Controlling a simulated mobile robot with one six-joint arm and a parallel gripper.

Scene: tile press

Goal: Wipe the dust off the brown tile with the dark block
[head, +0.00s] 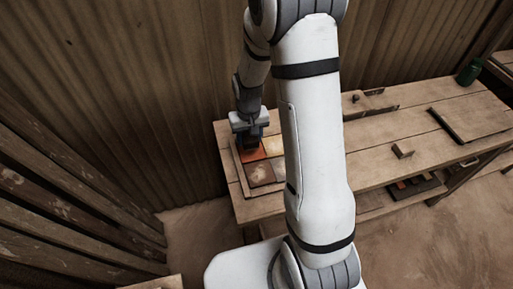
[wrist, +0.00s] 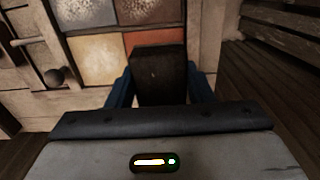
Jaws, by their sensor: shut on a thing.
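My gripper (head: 249,124) is shut on the dark block (wrist: 159,76), which points out between its blue fingers. The gripper and block are over the orange tile (head: 254,154), at the wall-side end of the tile group; I cannot tell if the block touches it. The brown tile (head: 260,173) lies beside the orange one, on the near side, with a pale dusty patch in its middle. In the wrist view the brown tile (wrist: 146,10) shows at the top, beyond the block, its far part cut off. The block covers part of the orange tile.
A yellow tile (wrist: 95,59) and a pale dusty tile (wrist: 90,13) adjoin them inside a wooden frame. A dark round knob (wrist: 55,77) stands beside the frame. A small wooden block (head: 402,150), a flat board (head: 470,119) and a green jar (head: 468,74) are farther right on the table.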

